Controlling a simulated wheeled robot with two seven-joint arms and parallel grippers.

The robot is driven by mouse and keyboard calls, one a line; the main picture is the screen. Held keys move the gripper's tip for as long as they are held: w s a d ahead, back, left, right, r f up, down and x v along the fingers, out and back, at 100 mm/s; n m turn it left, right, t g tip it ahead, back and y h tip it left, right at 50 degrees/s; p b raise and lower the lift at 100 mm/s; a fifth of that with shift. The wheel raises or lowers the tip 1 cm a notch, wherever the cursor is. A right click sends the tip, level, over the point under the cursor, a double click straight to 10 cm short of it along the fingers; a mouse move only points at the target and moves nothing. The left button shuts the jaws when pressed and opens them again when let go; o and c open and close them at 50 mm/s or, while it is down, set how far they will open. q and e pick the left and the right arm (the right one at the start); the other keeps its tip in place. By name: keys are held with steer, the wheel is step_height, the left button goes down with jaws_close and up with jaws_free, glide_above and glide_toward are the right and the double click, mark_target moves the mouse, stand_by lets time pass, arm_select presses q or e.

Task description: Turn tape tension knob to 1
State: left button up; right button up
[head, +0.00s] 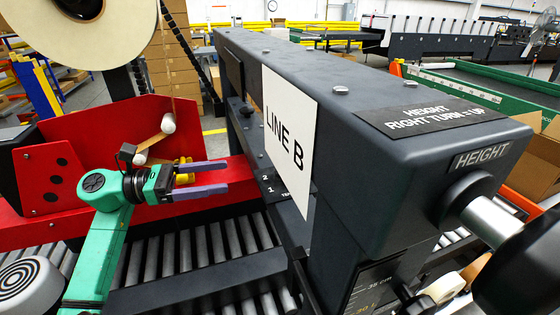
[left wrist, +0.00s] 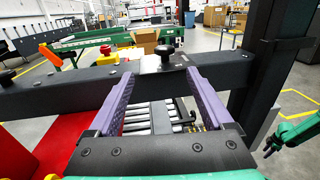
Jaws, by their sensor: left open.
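The dial plate of the tape tension knob (head: 272,190) shows in the head view, with a 2 and a 1 and a partly hidden label. The LINE B sheet covers its right side, and the knob itself is hard to make out there.
The white LINE B sheet (head: 289,136) hangs on the big dark housing (head: 400,170). A red machine guard (head: 90,150) stands behind my left arm. Rollers (head: 190,248) lie below. Another black knob (left wrist: 108,56) is farther left on the beam. A dark post (left wrist: 268,70) rises at right.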

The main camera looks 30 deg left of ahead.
arm_select(q)
steer(key=p, duration=0.2)
glide_toward(285, 168)
steer(key=p+x, duration=0.3)
steer(key=x, duration=0.6)
steer(key=shift+w+d, duration=0.15)
steer(key=shift+d, duration=0.05)
steer(key=shift+w+d+f, duration=0.15)
steer(key=shift+d+f, duration=0.05)
steer(key=shift+d, duration=0.05)
jaws_close()
